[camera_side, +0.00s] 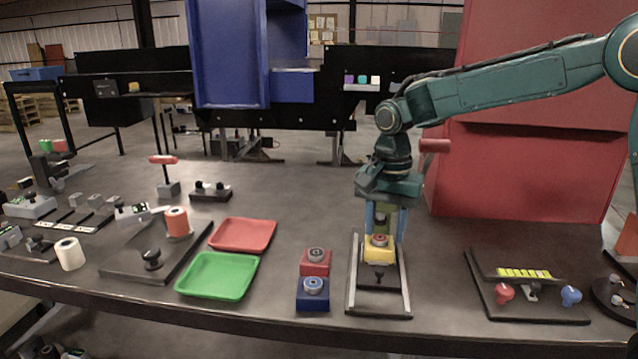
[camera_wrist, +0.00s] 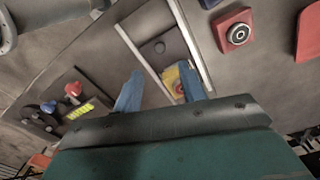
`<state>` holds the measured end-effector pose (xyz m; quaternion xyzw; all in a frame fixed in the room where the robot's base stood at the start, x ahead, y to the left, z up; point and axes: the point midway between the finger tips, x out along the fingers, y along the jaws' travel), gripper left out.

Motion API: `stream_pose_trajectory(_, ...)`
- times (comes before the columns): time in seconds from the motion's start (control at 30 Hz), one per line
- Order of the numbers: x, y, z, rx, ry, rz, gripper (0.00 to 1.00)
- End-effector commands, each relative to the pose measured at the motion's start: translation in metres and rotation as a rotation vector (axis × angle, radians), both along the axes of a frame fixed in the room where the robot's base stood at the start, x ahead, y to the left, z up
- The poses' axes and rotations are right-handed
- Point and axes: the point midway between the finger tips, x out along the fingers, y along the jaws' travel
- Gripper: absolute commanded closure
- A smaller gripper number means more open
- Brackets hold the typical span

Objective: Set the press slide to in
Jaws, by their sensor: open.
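A yellow block (camera_side: 377,254) with a round dark-and-red top sits at the far part of the slide. My gripper (camera_side: 385,222) points down just behind the yellow block, fingers apart. In the wrist view my gripper (camera_wrist: 160,88) has its two blue fingers spread.
A red block (camera_side: 316,261) and a blue block (camera_side: 313,294) stand left of the slide. Green (camera_side: 215,290) and red (camera_side: 243,236) trays lie farther left. A panel (camera_side: 520,306) with red and blue knobs lies right. A large red cabinet (camera_side: 530,180) stands behind my arm.

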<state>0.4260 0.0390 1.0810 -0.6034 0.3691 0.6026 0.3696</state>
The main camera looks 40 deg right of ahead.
Motion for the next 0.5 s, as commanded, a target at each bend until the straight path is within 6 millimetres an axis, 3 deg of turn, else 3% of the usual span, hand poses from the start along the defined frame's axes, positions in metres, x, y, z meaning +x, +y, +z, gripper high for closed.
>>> stream_pose_trajectory(0.2,0.001,0.0,0.033,0.0,-0.003,0.0,0.59)
stream_pose_trajectory(0.5,0.0,0.0,0.052,0.0,-0.001,0.0,0.59)
